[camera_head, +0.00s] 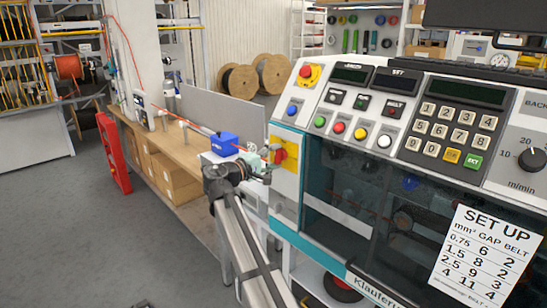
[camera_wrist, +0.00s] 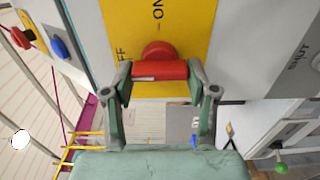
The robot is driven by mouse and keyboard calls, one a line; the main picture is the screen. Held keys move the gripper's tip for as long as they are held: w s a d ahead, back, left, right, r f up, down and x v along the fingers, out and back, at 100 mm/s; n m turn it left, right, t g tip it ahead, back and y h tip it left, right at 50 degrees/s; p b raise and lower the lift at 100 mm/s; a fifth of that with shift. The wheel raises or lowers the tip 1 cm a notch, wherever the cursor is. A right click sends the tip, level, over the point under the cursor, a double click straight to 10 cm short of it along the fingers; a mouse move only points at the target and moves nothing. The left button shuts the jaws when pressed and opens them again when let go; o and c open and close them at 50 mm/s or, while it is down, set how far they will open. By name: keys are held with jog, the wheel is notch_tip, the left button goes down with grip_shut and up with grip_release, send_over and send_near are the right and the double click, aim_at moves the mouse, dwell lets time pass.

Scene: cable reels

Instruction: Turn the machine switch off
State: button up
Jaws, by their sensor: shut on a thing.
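The machine switch is a red rotary handle (camera_wrist: 160,69) on a yellow plate (camera_wrist: 187,30) at the machine's left end. It also shows in the head view as a red knob (camera_head: 281,156). My gripper (camera_wrist: 160,78) is shut on the red handle, one fingertip at each end of its bar. In the head view my gripper (camera_head: 267,156) reaches the plate from the left. In the wrist view "ON" is printed above the handle and a partly hidden "OFF" to its left. The bar lies crosswise in that view. My fingers cover its ends.
A red emergency button on yellow (camera_head: 306,72) and a blue button (camera_head: 292,108) sit above the switch. The keypad and coloured buttons are to the right. A wooden bench (camera_head: 183,150) with a blue device (camera_head: 224,143) stands behind my arm at left.

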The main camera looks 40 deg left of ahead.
jog(key=shift+r, duration=0.1)
jog(key=o, duration=1.2)
jog(key=shift+w, duration=0.1)
jog(key=shift+c, duration=0.2)
jog(key=s+a, duration=0.1)
jog(key=s, duration=1.1)
jog(key=shift+a, duration=0.3)
